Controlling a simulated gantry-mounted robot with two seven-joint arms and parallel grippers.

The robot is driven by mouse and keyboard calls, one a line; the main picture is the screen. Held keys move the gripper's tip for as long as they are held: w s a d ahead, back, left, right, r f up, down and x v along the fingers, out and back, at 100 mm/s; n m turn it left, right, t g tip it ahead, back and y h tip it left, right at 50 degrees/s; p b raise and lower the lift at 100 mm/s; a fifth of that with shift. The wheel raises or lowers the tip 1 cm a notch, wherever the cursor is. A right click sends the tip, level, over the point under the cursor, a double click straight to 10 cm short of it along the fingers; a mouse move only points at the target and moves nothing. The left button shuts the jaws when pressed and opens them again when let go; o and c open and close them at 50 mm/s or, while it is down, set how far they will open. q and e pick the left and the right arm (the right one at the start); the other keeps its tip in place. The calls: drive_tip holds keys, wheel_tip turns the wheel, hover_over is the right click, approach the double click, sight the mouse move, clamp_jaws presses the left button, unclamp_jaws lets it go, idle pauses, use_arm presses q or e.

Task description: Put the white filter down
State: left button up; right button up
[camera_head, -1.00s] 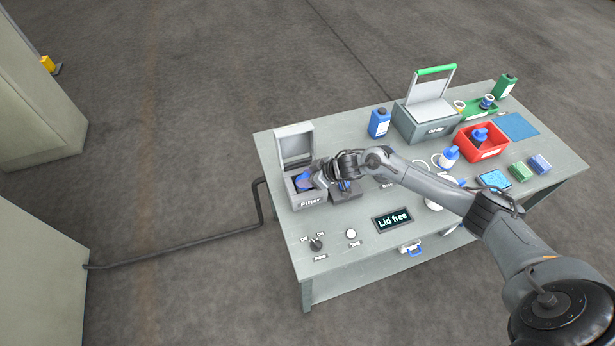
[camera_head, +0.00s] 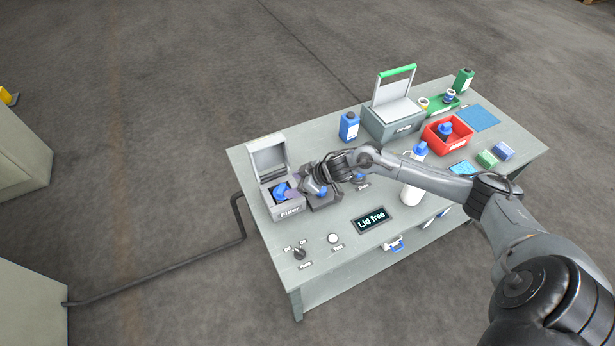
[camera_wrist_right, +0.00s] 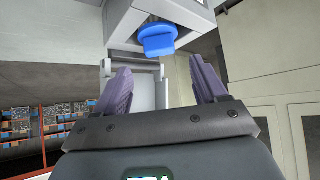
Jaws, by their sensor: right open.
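The open-lidded grey box marked "Filter" (camera_head: 290,211) stands at the table's near left corner. A blue cap (camera_head: 280,189) shows inside it; any white filter body under the cap is hidden by the box walls. My right gripper (camera_head: 294,193) is at the box's right side, its purple fingers close to the cap. In the right wrist view the fingers (camera_wrist_right: 162,82) are spread with nothing between them. The blue cap (camera_wrist_right: 156,41) lies just beyond the fingertips, apart from them. My left gripper is not in view.
A dark holder (camera_head: 326,201) sits right of the box, partly under my gripper. A display (camera_head: 370,220) reads "Lid free". A white bottle (camera_head: 411,187), a red bin (camera_head: 431,136) and a grey lidded box (camera_head: 383,126) stand further right. Switches (camera_head: 299,253) line the front edge.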

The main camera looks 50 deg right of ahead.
drive_tip(key=v, duration=0.4)
drive_tip(key=s+a+f+t+h+p, duration=0.1)
drive_tip(key=s+a, duration=0.2)
drive_tip(key=a, duration=0.4)
drive_tip(key=s+a+f, duration=0.2)
drive_tip(key=s+a, duration=0.2)
drive_tip(key=a, duration=0.2)
drive_tip(key=s+a+r+m+g+h, duration=0.1)
drive_tip(key=s+a+g, duration=0.1)
drive_tip(key=s, duration=0.7)
drive_tip(key=s+a+r+m+g+h, duration=0.1)
drive_tip(key=s+a+r+g, duration=0.1)
drive_tip(key=s, duration=0.7)
drive_tip(key=shift+a+m+g, duration=0.3)
drive_tip(key=shift+a+g, duration=0.5)
drive_tip(key=shift+a, duration=0.1)
drive_tip(key=shift+r, duration=0.1)
wheel_tip(320, 180, up, 28)
drive_tip(key=p, duration=2.8)
drive_tip(key=shift+r, duration=0.2)
